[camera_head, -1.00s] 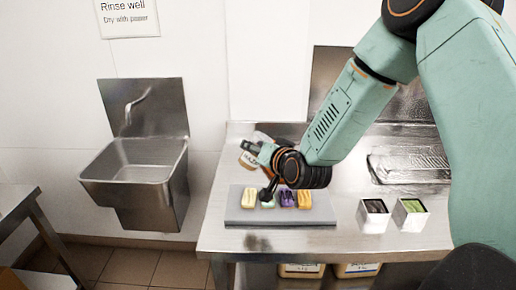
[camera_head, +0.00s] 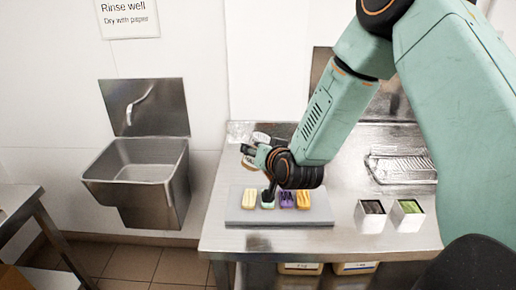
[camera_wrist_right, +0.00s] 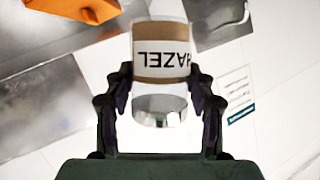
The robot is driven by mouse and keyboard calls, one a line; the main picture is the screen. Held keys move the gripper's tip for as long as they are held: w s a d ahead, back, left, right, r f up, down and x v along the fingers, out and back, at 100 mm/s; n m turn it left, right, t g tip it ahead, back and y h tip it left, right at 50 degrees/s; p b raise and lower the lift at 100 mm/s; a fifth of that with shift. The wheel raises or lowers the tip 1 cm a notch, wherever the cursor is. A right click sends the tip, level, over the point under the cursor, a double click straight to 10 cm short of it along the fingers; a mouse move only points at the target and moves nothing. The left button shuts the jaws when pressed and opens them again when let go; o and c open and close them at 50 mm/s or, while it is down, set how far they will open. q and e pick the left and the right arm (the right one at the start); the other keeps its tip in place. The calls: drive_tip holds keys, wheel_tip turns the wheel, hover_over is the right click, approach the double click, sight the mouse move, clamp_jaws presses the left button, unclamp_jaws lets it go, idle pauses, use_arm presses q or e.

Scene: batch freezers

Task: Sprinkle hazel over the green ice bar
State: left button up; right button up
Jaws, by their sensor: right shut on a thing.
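My right gripper (camera_head: 252,153) is shut on the hazel jar (camera_head: 261,138), above the back of the board. In the right wrist view the jar (camera_wrist_right: 160,68) sits between both fingers, its brown and white HAZEL label upside down and a shiny clear or silvery end towards the gripper. The green ice bar (camera_head: 268,205) lies second from the left on the grey board (camera_head: 275,219); a dark part of my gripper covers its back part in the head view. I cannot tell whether any hazel is on it. My left gripper is not in view.
A pale yellow bar (camera_head: 249,199), a purple bar (camera_head: 287,201) and an orange bar (camera_head: 304,201) share the board. Two square tins (camera_head: 371,222) (camera_head: 407,222) stand to its right on the steel table (camera_head: 340,190). A sink (camera_head: 140,165) hangs on the wall at left.

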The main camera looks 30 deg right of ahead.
drive_tip(key=shift+r+n+g+h+p, duration=0.15)
drive_tip(key=shift+r+n+h+p, duration=0.3)
drive_tip(key=shift+n+p, duration=0.45)
drive_tip(key=shift+r+n+g+h+p, duration=0.2)
drive_tip(key=shift+n+h+p, duration=0.4)
drive_tip(key=shift+p, duration=0.45)
drive_tip(key=s+a, duration=0.7)
drive_tip(key=s, duration=0.6)
drive_tip(key=shift+a, duration=0.2)
drive_tip(key=shift+d, duration=0.1)
drive_tip(key=shift+s, duration=0.1)
